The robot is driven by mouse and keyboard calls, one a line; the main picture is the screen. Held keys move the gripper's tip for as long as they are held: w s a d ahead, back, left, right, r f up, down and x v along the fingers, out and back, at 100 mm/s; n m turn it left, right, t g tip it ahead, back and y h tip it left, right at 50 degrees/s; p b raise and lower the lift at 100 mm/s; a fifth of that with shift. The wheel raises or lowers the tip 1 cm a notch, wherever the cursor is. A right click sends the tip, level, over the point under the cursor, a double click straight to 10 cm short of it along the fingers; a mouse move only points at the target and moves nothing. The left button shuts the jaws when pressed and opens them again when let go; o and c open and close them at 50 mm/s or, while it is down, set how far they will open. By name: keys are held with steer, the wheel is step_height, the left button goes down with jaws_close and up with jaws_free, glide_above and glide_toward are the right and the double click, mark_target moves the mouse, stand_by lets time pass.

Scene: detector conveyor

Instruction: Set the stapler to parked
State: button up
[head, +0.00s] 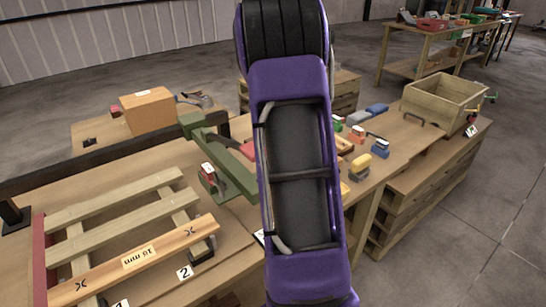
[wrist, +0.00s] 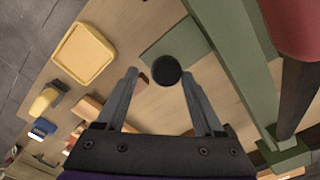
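A green long-armed fixture (head: 220,157) stands at the middle of the bench in the head view, partly hidden behind my arm; I take it to be the stapler, but cannot be sure. In the wrist view its green beams (wrist: 236,40) run down the right side, with a dark bar and a red rounded part (wrist: 295,25) beside them. A black round knob (wrist: 166,70) sits over a green plate (wrist: 175,45). My gripper (wrist: 159,76) is open, its fingertips on either side of the knob in the picture. I cannot tell whether they touch it. The head view hides my gripper.
A slatted wooden frame (head: 120,212) lies at the left of the bench. A cardboard box (head: 148,110) stands behind. A wooden crate (head: 440,100) and several small coloured blocks are on the right. A yellow tray (wrist: 84,53) shows in the wrist view.

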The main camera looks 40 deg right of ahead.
steer(key=shift+a, duration=0.2)
steer(key=shift+r, duration=0.35)
step_height(320, 180, up, 17)
steer(key=shift+f+p, duration=0.15)
steer(key=shift+p, duration=1)
